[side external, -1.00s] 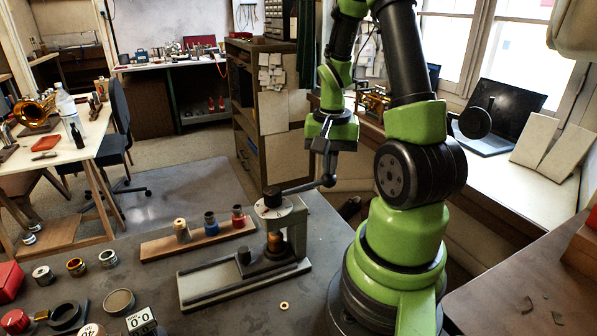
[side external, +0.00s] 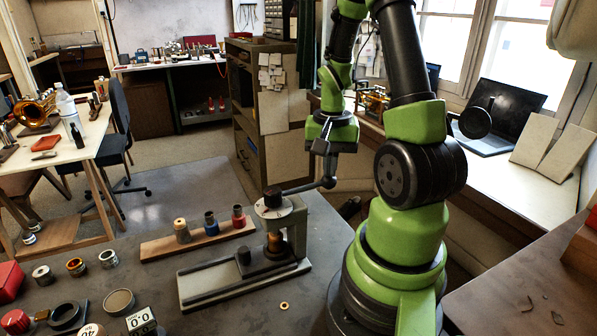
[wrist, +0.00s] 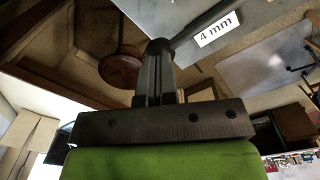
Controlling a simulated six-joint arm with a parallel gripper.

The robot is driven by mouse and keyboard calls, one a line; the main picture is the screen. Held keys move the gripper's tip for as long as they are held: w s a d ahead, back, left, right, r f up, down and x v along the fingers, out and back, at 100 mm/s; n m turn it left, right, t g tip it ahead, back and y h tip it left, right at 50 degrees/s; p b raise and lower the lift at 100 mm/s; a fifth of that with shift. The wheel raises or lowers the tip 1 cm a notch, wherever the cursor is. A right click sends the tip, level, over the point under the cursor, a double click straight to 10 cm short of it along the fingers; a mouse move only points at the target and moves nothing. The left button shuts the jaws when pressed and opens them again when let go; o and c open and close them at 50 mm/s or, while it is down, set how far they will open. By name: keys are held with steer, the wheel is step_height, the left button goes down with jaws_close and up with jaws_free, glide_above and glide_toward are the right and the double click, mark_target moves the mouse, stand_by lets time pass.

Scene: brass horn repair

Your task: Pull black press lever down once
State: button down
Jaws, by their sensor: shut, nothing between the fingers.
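The black press lever (side external: 305,187) slopes slightly up to the right from the top of the small bench press (side external: 297,222) to a round knob (side external: 328,182). My gripper (side external: 328,177) is shut, pointing down, with its fingertips at the top of the knob. In the wrist view the shut fingers (wrist: 156,70) reach the dark knob (wrist: 158,46), and the lever (wrist: 200,24) runs up to the right. The fingers are not around the knob. Whether they press on it or just hover is hard to tell.
A wooden strip (side external: 160,247) with several small fittings stands left of the press. Rings and gauges lie at the front left of the dark bench (side external: 235,312), with a small brass ring (side external: 284,305) in front of the press. Space above the lever's left part is clear.

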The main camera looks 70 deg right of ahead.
step_height(320, 180, up, 8)
stand_by(1.0)
stand_by(0.4)
steer(key=a+r+n+t+y, duration=0.1)
steer(key=a+r+n+t, duration=0.2)
steer(key=a, duration=0.7)
steer(key=a+r+n+t+y, duration=0.1)
steer(key=a+r+n+t, duration=0.3)
steer(key=a, duration=0.7)
step_height(320, 180, up, 2)
steer(key=n, duration=0.4)
steer(key=shift+r, duration=0.25)
